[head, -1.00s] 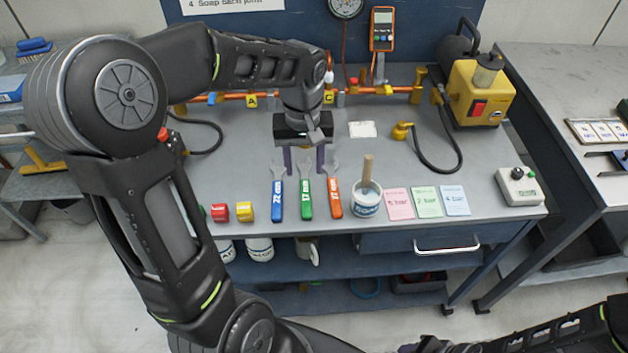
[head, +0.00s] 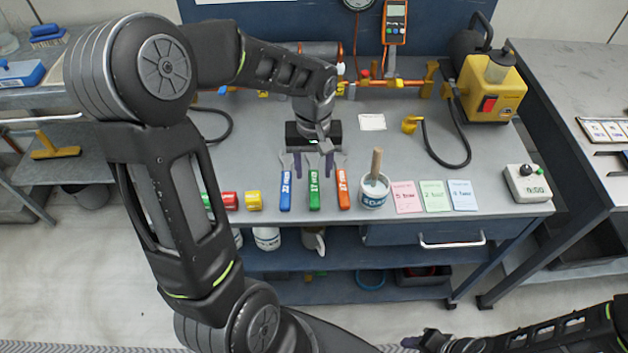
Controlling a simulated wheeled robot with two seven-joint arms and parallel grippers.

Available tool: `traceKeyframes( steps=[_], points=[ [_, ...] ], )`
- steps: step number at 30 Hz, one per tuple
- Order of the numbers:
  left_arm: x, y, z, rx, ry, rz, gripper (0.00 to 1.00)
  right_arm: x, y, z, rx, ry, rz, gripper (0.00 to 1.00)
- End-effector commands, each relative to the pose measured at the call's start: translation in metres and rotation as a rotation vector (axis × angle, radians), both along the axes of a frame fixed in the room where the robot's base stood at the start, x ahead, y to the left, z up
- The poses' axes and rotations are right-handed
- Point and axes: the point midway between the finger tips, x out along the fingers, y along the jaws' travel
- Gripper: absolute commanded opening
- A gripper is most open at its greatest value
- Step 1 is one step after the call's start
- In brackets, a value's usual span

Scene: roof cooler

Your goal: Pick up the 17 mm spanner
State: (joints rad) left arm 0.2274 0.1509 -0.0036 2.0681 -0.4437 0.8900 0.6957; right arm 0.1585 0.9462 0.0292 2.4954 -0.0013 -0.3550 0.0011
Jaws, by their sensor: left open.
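Three spanners lie side by side on the grey workbench: a blue one (head: 286,190), a green one (head: 314,190) and an orange one (head: 343,192). The green one's label appears to read 17 mm; the blue one's looks like 22 mm, and the orange label is too small to read. My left gripper (head: 314,170) is open, fingers pointing down, over the upper end of the green spanner. One finger shows on each side of it; I cannot tell their height above the bench. The green spanner's head is partly hidden by the gripper. My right gripper (head: 418,341) is low at the bottom edge, away from the bench.
A cup with a wooden-handled brush (head: 374,190) stands close right of the orange spanner. Red (head: 230,201) and yellow (head: 253,200) blocks sit left of the blue one. Pink, green and blue cards (head: 435,195) lie to the right. Orange pipework (head: 400,84) runs behind.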

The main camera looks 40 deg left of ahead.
Motion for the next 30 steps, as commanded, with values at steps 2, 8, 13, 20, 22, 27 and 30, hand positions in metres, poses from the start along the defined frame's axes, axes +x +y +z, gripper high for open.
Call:
traceKeyframes(
  steps=[2, 8, 13, 20, 22, 27, 30],
  points=[
    [0.0, -0.001, -0.011, -0.001, 0.005, 0.0, 0.47, 0.0, 0.0, 0.005, 0.0, 0.0, 0.0, 0.36],
    [0.0, 0.0, -0.033, -0.001, 0.002, 0.001, 0.47, 0.0, 0.0, 0.005, 0.0, 0.0, 0.0, 0.36],
    [0.001, 0.0, -0.034, -0.001, -0.001, 0.001, 0.47, 0.0, 0.0, 0.005, 0.0, 0.0, 0.0, 0.36],
    [0.001, 0.0, -0.034, -0.001, -0.001, 0.0, 0.47, 0.0, 0.0, 0.005, 0.0, 0.0, 0.0, 0.36],
    [0.001, 0.0, -0.034, -0.001, -0.001, 0.0, 0.47, 0.0, 0.0, 0.005, 0.0, 0.0, 0.0, 0.36],
    [0.001, 0.0, -0.034, -0.001, -0.001, 0.0, 0.44, 0.0, 0.0, 0.005, 0.0, 0.0, 0.0, 0.36],
    [0.001, 0.0, -0.034, -0.001, -0.001, 0.0, 0.36, 0.0, 0.0, 0.005, 0.0, 0.0, 0.0, 0.36]
  ],
)
